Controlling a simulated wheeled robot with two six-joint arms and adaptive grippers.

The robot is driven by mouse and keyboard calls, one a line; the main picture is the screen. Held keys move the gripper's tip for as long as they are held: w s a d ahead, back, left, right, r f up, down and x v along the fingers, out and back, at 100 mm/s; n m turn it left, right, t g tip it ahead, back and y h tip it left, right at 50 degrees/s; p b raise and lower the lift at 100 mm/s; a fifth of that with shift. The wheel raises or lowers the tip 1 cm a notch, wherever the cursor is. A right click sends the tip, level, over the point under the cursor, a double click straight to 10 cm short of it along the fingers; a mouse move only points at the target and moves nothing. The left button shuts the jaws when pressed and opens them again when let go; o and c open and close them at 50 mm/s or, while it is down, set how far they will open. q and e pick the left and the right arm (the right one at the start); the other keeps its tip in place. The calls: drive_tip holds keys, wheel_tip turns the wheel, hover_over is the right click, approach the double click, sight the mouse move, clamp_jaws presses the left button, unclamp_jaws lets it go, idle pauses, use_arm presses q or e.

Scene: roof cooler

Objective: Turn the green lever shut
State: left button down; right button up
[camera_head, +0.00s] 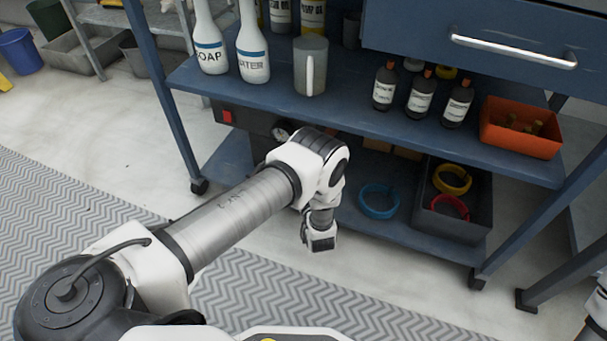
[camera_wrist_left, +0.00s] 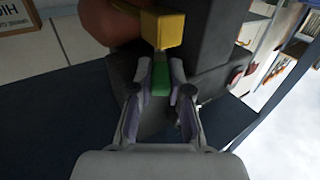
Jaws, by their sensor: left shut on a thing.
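The green lever (camera_wrist_left: 160,80) shows in the left wrist view as a short green bar at the end of a yellow fitting (camera_wrist_left: 166,30). My left gripper (camera_wrist_left: 160,74) is shut on the lever, with one finger on each side of it. A dark grey body (camera_wrist_left: 212,50) stands behind the fitting. In the head view my left arm reaches to the lower front of the blue workbench; its fingers and the green lever cannot be made out there. My right gripper is not in view.
The blue bench shelf (camera_head: 345,118) holds a grey mug (camera_head: 310,66), white bottles (camera_head: 252,50), dark bottles (camera_head: 420,92) and an orange bin (camera_head: 520,127). Below are a blue ring (camera_head: 379,213) and a dark crate (camera_head: 448,226). A rounded orange-brown thing (camera_wrist_left: 108,22) is close beside the yellow fitting.

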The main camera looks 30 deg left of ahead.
use_arm(q)
drive_tip(key=shift+w+d+n+g+y, duration=0.2)
drive_tip(key=shift+w+n+g+y, duration=0.05)
drive_tip(key=shift+n+g+y, duration=0.3)
drive_tip(key=shift+r, duration=0.1)
drive_tip(key=c, duration=1.1)
unclamp_jaws()
drive_tip(key=v, duration=1.2)
